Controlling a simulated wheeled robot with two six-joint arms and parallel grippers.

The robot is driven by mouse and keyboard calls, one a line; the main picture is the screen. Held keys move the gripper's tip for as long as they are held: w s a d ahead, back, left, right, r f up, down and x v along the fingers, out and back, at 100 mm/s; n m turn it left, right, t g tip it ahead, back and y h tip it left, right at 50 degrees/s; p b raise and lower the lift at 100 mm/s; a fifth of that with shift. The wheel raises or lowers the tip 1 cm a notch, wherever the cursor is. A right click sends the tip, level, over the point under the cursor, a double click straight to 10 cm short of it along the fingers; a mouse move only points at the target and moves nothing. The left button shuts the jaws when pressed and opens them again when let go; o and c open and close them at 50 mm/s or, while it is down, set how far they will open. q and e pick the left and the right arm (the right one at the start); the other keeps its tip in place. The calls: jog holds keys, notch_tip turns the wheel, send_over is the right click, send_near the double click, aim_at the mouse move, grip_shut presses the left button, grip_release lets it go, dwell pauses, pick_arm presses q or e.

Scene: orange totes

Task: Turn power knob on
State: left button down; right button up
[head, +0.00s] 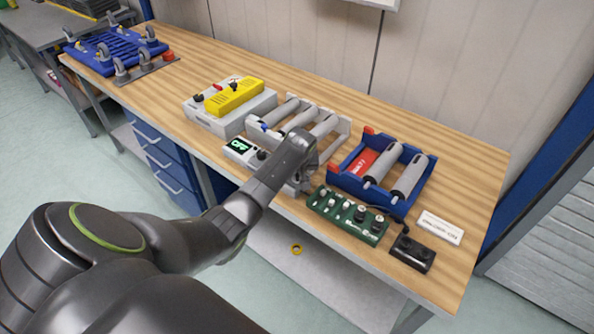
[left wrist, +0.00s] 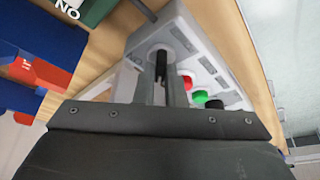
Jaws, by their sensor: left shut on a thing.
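A light grey control box stands at the workbench's front edge. Its small display (head: 239,146) reads OFF in green in the head view. My left gripper (head: 303,178) reaches over the right part of this box, and my arm hides much of it. In the left wrist view, the box's panel (left wrist: 207,50) carries a black knob (left wrist: 161,58), a red button (left wrist: 187,82) and a green button (left wrist: 201,97). The left fingers (left wrist: 163,80) are shut on the black knob, one on each side. My right gripper is not in view.
Behind the box are a grey roller unit (head: 342,128) and a grey case with a yellow top (head: 235,96). To the right are a blue roller tray (head: 412,197), a green switch panel (head: 340,220) and a black box (head: 412,254). The bench's back right is clear.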

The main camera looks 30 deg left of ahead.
pick_arm(q)
jog(key=shift+r+m+h+p, duration=0.15)
jog(key=shift+m+h+p, duration=0.15)
jog(key=shift+m+p, duration=0.7)
jog(key=shift+a+m+t+h+p, duration=0.1)
jog(key=shift+m+t+h+p, duration=0.3)
jog(key=shift+m, duration=0.5)
jog(key=m+h+p, duration=0.1)
jog(key=m, duration=0.1)
jog(key=shift+m, duration=0.4)
jog(key=shift+m+h, duration=0.3)
jog(key=shift+m, duration=0.6)
jog(key=shift+m+h+b, duration=0.35)
jog(key=shift+m+h, duration=0.05)
jog(key=shift+m, duration=0.5)
jog(key=m, duration=0.1)
jog(key=m+h+b, duration=0.1)
jog(key=shift+a+f+m, duration=0.1)
jog(key=shift+f+m, duration=0.15)
jog(key=shift+m, duration=0.05)
jog(key=m+g+h+b, duration=0.1)
jog(key=m+b, duration=0.2)
jog(key=shift+w+m, duration=0.1)
jog(key=shift+m, duration=0.2)
jog(key=shift+r+m+b, duration=0.1)
jog(key=shift+m+b, duration=0.35)
jog(key=shift+m, duration=0.15)
jog(key=shift+h, duration=0.3)
